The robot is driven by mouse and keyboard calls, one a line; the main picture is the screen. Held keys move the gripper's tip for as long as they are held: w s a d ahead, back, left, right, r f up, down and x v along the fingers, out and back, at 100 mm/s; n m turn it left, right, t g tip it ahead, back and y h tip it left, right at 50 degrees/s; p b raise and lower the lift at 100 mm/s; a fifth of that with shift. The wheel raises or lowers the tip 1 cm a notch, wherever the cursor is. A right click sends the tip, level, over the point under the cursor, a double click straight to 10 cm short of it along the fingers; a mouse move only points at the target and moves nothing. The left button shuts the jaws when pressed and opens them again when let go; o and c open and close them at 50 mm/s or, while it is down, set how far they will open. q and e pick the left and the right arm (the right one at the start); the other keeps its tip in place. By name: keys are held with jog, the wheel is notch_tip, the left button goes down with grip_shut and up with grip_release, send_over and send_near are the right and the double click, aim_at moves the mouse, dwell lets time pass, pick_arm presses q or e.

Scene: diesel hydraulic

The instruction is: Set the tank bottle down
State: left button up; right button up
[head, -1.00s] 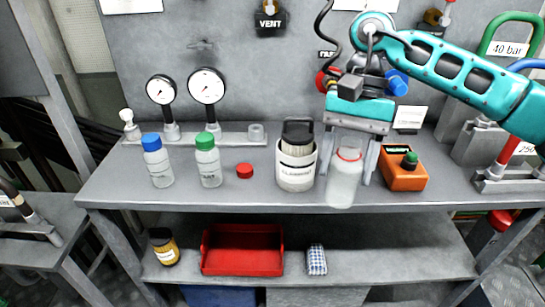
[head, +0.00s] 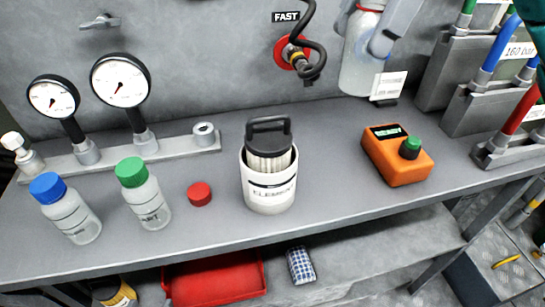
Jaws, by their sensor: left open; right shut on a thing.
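The tank bottle (head: 360,62) is a clear, pale bottle with a red ring at its neck. It is at the top of the head view, right of centre, close to upright. My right gripper (head: 366,36) is shut on it, with grey fingers on either side; the rest of the gripper is cut off by the top edge. The bottle looks held up above the back of the grey workbench (head: 330,150). A loose red cap (head: 199,194) lies on the bench. My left gripper is out of view.
A white element canister (head: 270,190) stands mid-bench, with an orange device (head: 397,155) to its right. A blue-capped bottle (head: 66,208) and a green-capped bottle (head: 144,193) stand left, before two gauges (head: 121,80). The bench between canister and orange device is clear.

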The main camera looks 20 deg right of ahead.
notch_tip(320, 180, down, 20)
jog(key=b, duration=0.3)
jog(key=shift+s+r+b, duration=0.1)
jog(key=shift+r+b, duration=0.15)
jog(key=shift+b, duration=0.1)
jog(key=shift+f, duration=0.3)
pick_arm(q)
jog(key=shift+w+d+f, duration=0.4)
jog(key=shift+d+f, duration=0.2)
jog(key=shift+d, duration=0.15)
pick_arm(e)
jog(key=shift+f, duration=0.15)
pick_arm(q)
jog(key=shift+f, duration=0.1)
pick_arm(e)
jog(key=o, duration=1.1)
